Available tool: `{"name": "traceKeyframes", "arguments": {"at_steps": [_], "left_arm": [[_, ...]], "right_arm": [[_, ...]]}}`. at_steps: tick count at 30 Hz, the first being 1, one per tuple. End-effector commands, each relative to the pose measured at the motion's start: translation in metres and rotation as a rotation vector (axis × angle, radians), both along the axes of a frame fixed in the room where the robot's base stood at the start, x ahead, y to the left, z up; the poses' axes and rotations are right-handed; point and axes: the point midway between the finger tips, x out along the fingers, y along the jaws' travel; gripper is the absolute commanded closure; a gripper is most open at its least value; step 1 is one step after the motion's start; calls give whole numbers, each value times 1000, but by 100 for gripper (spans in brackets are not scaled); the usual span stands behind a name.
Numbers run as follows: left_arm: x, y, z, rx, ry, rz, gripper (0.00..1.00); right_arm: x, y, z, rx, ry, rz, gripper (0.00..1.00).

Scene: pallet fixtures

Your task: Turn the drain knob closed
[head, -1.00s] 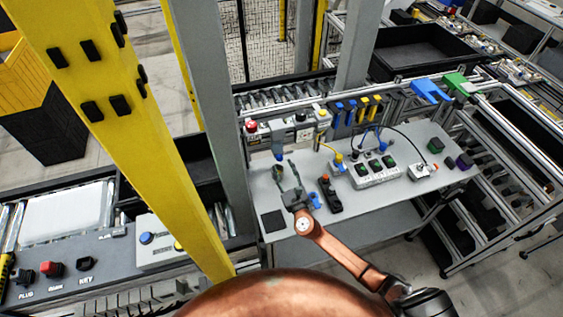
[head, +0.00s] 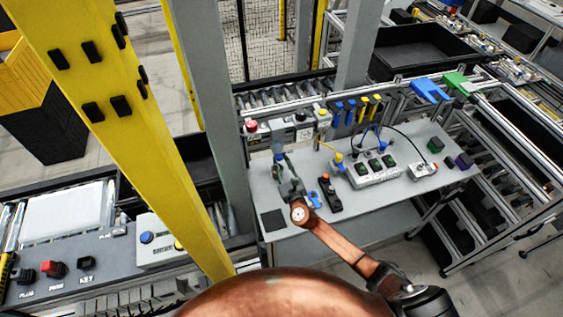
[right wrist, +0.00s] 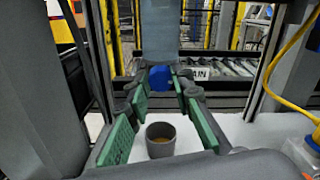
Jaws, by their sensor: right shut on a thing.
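The blue drain knob (right wrist: 160,78) sits between the fingertips of my right gripper (right wrist: 163,84) in the right wrist view. A partly hidden label ending in "AIN" (right wrist: 198,73) is just right of it. The green-padded fingers are shut on the knob from both sides. In the head view the right gripper (head: 284,168) reaches up to the small blue knob (head: 280,157) at the back left of the bench. The knob's turned angle cannot be read. My left gripper is not in view.
A grey cup (right wrist: 161,139) stands on the bench below the fingers. A black switch box (head: 330,194) and a grey socket block (head: 372,170) stand to the right. A yellow post (head: 140,150) rises at the left.

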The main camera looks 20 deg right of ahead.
Motion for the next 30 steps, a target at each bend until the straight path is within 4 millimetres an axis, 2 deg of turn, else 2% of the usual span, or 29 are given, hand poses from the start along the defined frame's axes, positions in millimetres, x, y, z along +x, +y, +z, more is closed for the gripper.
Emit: {"name": "traceKeyframes", "arguments": {"at_steps": [5,17,30], "left_arm": [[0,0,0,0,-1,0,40],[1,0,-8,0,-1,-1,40],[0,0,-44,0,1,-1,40]], "right_arm": [[0,0,0,0,0,0,100],[0,0,-2,59,1,0,100],[0,0,-4,406,14,0,100]]}}
